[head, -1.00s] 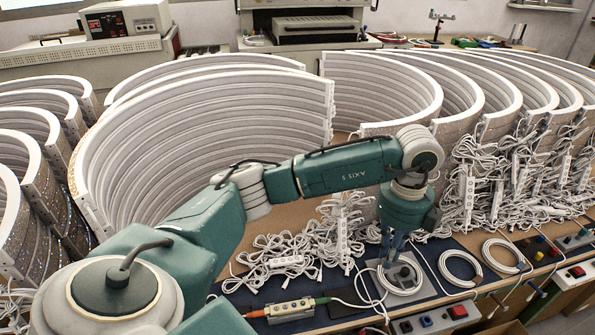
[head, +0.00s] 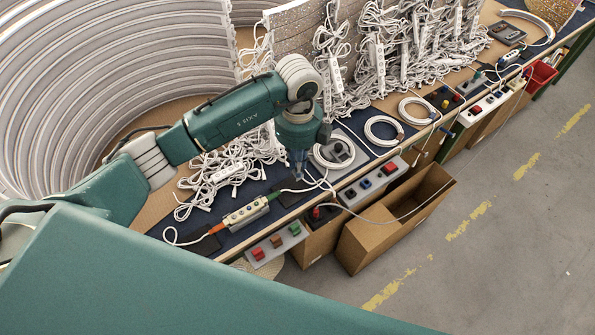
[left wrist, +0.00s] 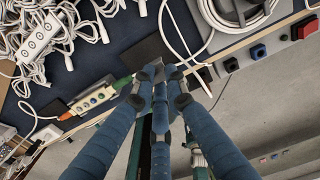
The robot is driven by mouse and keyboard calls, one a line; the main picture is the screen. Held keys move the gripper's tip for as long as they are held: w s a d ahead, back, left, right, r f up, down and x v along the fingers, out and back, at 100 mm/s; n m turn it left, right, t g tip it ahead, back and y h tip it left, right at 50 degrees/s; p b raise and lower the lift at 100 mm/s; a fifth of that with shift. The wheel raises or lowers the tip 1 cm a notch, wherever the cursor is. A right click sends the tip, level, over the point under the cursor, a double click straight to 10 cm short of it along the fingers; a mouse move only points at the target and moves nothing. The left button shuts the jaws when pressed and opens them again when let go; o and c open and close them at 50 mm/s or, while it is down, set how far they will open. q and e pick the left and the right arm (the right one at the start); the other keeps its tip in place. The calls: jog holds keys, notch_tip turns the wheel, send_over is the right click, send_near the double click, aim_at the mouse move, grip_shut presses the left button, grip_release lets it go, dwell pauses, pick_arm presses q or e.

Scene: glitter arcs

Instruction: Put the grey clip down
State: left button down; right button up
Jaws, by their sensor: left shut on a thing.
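My left gripper (head: 299,168) points down over the bench's front edge, just left of a coil of white cable. In the left wrist view its blue fingers (left wrist: 160,77) are closed together on the small grey clip (left wrist: 154,69), mostly hidden between the fingertips. A dark flat pad (head: 290,184) lies on the blue mat (head: 232,226) beside the gripper; it also shows in the left wrist view (left wrist: 146,51). I cannot tell whether the clip touches the bench. My right gripper is out of view.
A white cable coil (head: 316,157) surrounds a grey block. A tester with coloured buttons (head: 245,213) lies to the left, tangled white cables (head: 215,178) behind. Button boxes (head: 370,182) line the front edge. An open cardboard box (head: 361,239) stands below; the floor right is clear.

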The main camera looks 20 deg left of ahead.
pick_arm(q)
jog(key=shift+f, duration=0.75)
notch_tip(320, 180, down, 3)
jog(key=shift+f+p, duration=0.2)
jog(key=shift+p, duration=0.25)
jog(key=shift+f, duration=0.15)
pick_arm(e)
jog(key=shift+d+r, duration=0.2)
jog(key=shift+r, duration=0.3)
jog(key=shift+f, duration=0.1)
pick_arm(q)
jog(key=shift+f, duration=0.2)
jog(key=c, duration=1.8)
grip_release()
jog(key=shift+o, duration=0.2)
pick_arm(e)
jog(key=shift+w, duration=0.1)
